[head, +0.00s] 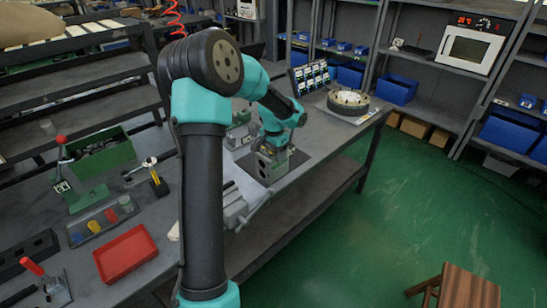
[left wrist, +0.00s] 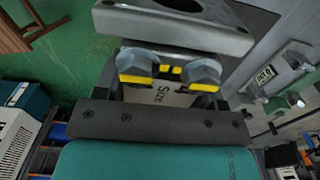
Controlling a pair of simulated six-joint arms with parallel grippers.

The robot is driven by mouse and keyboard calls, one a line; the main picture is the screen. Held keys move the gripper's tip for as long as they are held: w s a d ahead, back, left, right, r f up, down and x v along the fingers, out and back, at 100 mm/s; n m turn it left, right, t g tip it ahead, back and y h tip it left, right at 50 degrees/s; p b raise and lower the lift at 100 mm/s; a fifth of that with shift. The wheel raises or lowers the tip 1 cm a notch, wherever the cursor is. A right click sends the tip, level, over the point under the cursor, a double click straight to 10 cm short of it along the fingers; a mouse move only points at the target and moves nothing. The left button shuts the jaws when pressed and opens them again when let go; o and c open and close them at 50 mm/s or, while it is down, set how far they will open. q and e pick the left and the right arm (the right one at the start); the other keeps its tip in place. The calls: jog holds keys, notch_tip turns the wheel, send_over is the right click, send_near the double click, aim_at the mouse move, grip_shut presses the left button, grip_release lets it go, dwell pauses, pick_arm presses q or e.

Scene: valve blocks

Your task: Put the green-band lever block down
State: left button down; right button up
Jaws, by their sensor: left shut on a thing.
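My left gripper (head: 272,150) reaches down over the far part of the workbench and is shut on a grey lever block (head: 268,165). The block is low over a dark square area of the bench; I cannot tell whether it touches it. In the left wrist view, the gripper (left wrist: 170,72) shows yellow-marked fingertips, with a grey metal plate with a round hole (left wrist: 185,18) just beyond them. A pale face with lettering shows between the fingers. No green band can be made out. My right gripper is not in view.
A grey vise (head: 234,207) stands on the near side of the block. A round fixture (head: 348,101) lies at the bench's far end. A red tray (head: 125,253), a green bin (head: 112,152) and a red-handled lever block (head: 46,282) are at left. The bench edge is close on the right.

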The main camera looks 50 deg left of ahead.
pick_arm(q)
jog(key=w+a+f, duration=0.1)
jog(key=w+a, duration=0.8)
jog(key=a, duration=0.2)
jog(key=shift+w+a, duration=0.15)
jog(key=shift+w, duration=0.25)
jog(key=shift+w+a+f, duration=0.15)
jog(key=shift+f, duration=1.7)
jog(key=shift+f, duration=0.15)
jog(key=shift+c, duration=1)
grip_release()
jog(key=shift+f, duration=0.1)
notch_tip(320, 180, up, 12)
